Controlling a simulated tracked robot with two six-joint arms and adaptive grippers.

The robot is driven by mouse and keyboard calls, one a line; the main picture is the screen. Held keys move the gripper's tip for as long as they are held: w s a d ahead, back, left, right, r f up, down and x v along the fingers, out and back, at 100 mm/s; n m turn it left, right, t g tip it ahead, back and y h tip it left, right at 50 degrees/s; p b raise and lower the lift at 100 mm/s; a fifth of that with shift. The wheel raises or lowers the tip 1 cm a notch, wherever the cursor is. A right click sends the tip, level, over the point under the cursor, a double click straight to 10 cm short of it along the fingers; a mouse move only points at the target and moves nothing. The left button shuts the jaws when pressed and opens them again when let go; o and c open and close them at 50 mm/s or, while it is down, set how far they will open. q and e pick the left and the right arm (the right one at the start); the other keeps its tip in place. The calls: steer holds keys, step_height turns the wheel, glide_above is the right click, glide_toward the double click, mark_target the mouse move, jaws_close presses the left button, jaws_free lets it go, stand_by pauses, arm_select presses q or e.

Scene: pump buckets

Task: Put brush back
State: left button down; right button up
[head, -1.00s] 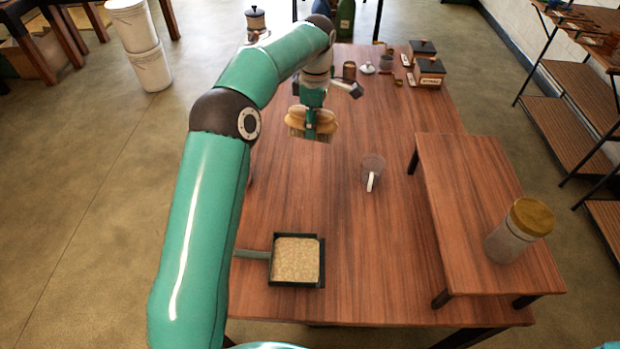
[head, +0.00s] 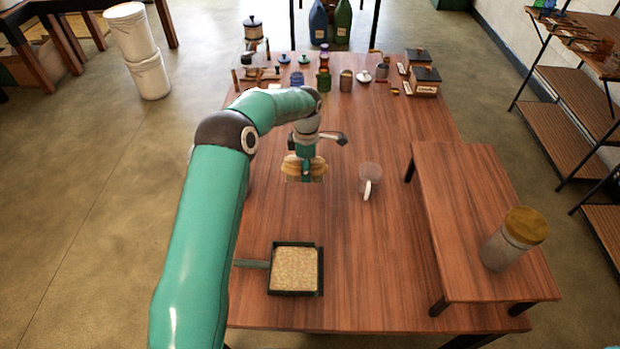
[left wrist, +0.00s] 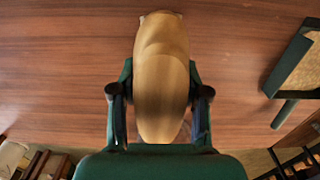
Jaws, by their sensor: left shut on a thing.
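The brush (head: 304,168) has a tan wooden body with bristles pointing down. My left gripper (head: 306,160) is shut on it and holds it over the middle left of the table. In the left wrist view the brush's wooden back (left wrist: 162,80) sits between both fingers. A dark square dustpan (head: 295,270) filled with pale grainy material lies at the table's near left, its handle pointing left; part of it shows at the right of the left wrist view (left wrist: 290,75). My right gripper is not in view.
A clear cup with a white handle (head: 369,180) stands right of the brush. A low wooden riser (head: 465,210) bears a gold-lidded jar (head: 515,238) at the right. Jars and boxes crowd the table's far end. The table between brush and dustpan is clear.

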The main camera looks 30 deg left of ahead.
arm_select(q)
step_height(320, 180, down, 4)
steer(key=shift+r+p, duration=0.1)
steer(key=shift+p, duration=0.35)
steer(key=shift+f, duration=0.25)
steer(key=c, duration=0.6)
jaws_free()
steer(key=shift+f, duration=0.1)
steer(key=shift+o, duration=0.2)
step_height(320, 180, up, 12)
steer(key=shift+r+b, duration=0.1)
steer(key=shift+b, duration=0.9)
